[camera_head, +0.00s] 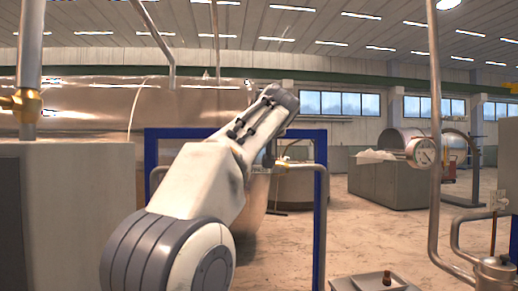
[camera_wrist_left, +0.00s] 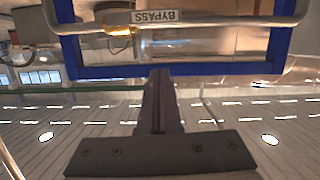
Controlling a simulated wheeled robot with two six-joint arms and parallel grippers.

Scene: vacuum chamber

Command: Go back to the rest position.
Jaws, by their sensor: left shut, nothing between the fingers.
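My left arm rises from the bottom of the head view, and its wrist end is raised in front of a blue frame (camera_head: 320,200). The arm hides the fingers there. In the left wrist view my left gripper (camera_wrist_left: 160,75) is shut and empty, its fingers together above the dark mounting plate. That view is upside down: the ceiling is at the bottom. The blue frame (camera_wrist_left: 70,50) and a pipe with a BYPASS label (camera_wrist_left: 155,16) lie beyond the fingertips. I cannot tell how far off they are. My right gripper is in neither view.
A vertical pipe with a round gauge (camera_head: 423,152) stands at the right. A grey block (camera_head: 80,210) and a pipe with a brass fitting (camera_head: 25,103) are at the left. A small box (camera_head: 355,284) is at the bottom. Open floor (camera_head: 385,235) lies right of the frame.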

